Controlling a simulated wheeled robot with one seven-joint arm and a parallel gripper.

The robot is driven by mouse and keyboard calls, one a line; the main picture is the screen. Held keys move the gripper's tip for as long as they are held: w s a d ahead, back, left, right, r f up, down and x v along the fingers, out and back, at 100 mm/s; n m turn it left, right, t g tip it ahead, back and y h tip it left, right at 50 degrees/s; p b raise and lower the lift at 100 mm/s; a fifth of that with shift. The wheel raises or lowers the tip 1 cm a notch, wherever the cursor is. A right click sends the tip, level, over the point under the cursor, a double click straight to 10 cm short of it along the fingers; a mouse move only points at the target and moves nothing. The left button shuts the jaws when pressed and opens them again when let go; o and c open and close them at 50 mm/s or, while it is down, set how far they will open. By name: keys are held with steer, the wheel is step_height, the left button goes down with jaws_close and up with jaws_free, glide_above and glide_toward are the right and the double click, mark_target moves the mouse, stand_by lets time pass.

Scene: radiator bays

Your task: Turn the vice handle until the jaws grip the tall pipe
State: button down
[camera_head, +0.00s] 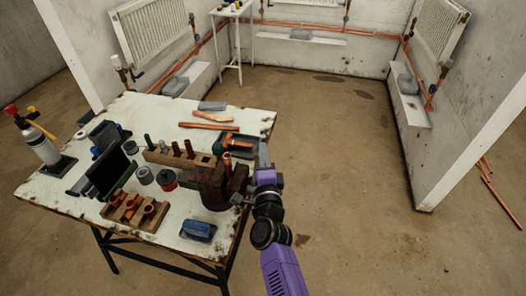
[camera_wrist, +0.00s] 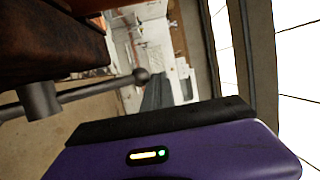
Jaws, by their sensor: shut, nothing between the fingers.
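The rusty brown vice (camera_head: 208,184) stands at the right edge of the workbench. A copper pipe (camera_head: 228,158) rises upright at its jaws; I cannot tell whether the jaws touch it. In the wrist view, the vice body (camera_wrist: 45,40) fills the upper left. The grey vice handle (camera_wrist: 100,90) is a bar through a round boss (camera_wrist: 38,98), with a ball end (camera_wrist: 141,75). My gripper (camera_head: 266,178) is shut and empty beside the vice's right side. The wrist view shows its purple housing, close to the handle. Its fingertips are not clear, and contact with the handle cannot be told.
Loose copper pipes (camera_head: 210,127) lie behind. The floor (camera_head: 340,180) to the right is clear.

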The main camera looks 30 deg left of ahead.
steer(key=shift+w+a+f+g+p, duration=0.1)
steer(key=shift+w+f+g+p, duration=0.3)
steer(key=shift+p, duration=0.1)
stand_by(2.4)
steer(key=shift+r, duration=0.1)
